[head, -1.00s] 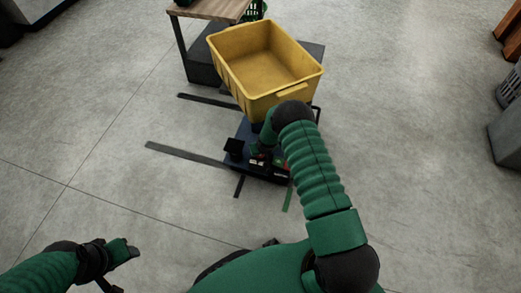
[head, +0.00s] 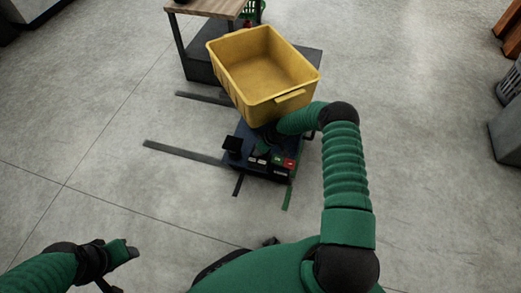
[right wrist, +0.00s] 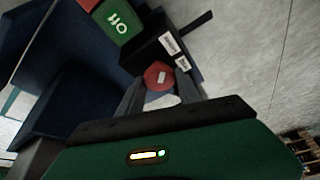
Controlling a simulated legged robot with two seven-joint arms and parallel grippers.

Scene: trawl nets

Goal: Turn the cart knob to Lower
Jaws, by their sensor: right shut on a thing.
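The dark blue cart (head: 243,132) stands on the floor with a yellow bin on it. In the right wrist view a round red knob (right wrist: 158,74) with a small pale mark lies between the fingertips of my right gripper (right wrist: 160,84), which is shut on it. Two white labels (right wrist: 170,44) sit on a black block beside the knob; I cannot read them. In the head view my right gripper (head: 270,136) is at the cart's panel, and the knob is hard to make out. My left gripper (head: 128,252) hangs at lower left, away from the cart, its jaws unclear.
The yellow bin (head: 262,66) sits close above the panel. A green block (head: 277,159), a red block (head: 289,163) and a black box (head: 232,145) are on the cart's near end. A wood-topped table (head: 208,7) stands behind. The floor either side is clear.

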